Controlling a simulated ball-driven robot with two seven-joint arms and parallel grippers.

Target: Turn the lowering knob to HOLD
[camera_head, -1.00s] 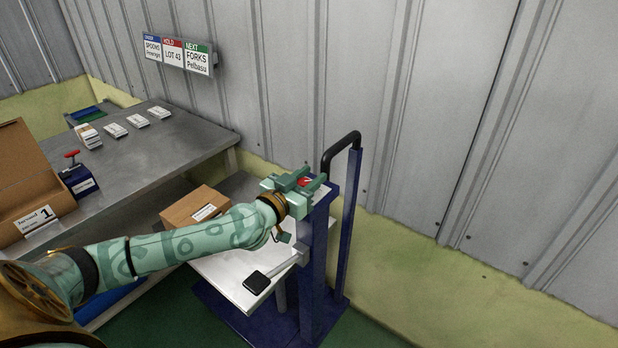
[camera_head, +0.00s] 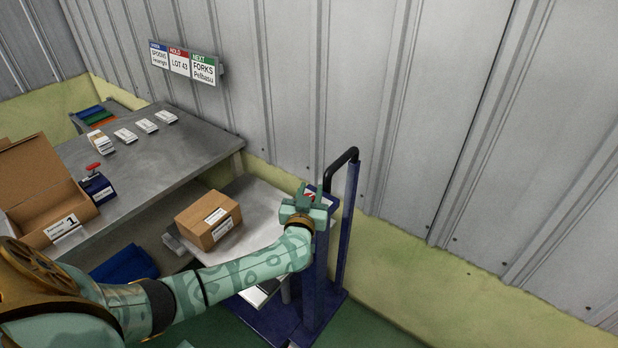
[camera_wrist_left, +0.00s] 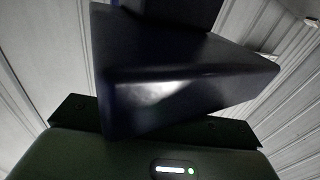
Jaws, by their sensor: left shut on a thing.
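The blue lift post (camera_head: 321,260) stands at the right of the table, with a small red-and-white marked plate (camera_head: 312,193) on its top. My left gripper (camera_head: 309,203) is at the top of this post, shut on a part there that it mostly hides, probably the lowering knob. In the left wrist view a dark, glossy block (camera_wrist_left: 180,80) fills the middle, close in front of the gripper body. I cannot read the knob's setting or any HOLD mark on it. My right gripper is not in view.
A cardboard box (camera_head: 208,222) sits on the lift's pale platform (camera_head: 262,207). The grey table (camera_head: 170,150) at left carries an open carton (camera_head: 40,185), a blue stamp-like device (camera_head: 97,188) and several white stacks.

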